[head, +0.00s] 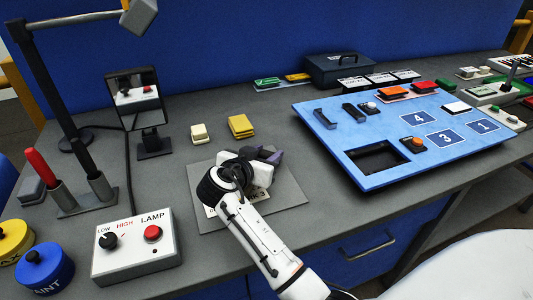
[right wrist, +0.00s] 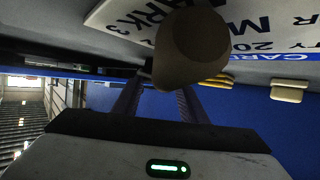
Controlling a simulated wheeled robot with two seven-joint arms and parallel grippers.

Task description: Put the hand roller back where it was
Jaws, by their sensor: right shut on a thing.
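My right gripper (head: 266,157) is shut and low over the grey mat (head: 287,200) in the middle of the counter. In the right wrist view a dull brown, rounded thing (right wrist: 193,48) is at the fingertips (right wrist: 158,103); I take it for the hand roller, seen close up and dark. In the head view my own gripper and wrist hide it. A white printed card (right wrist: 118,20) lies behind it in the wrist view, partly under my arm in the head view. My left gripper is not in view.
A blue numbered board (head: 400,180) with a dark square opening stands on the right. A lamp control box (head: 135,247) and a two-sleeve holder (head: 75,203) with a red-handled tool (head: 41,168) are on the left. Cream (head: 198,134) and yellow (head: 240,126) blocks sit behind the mat.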

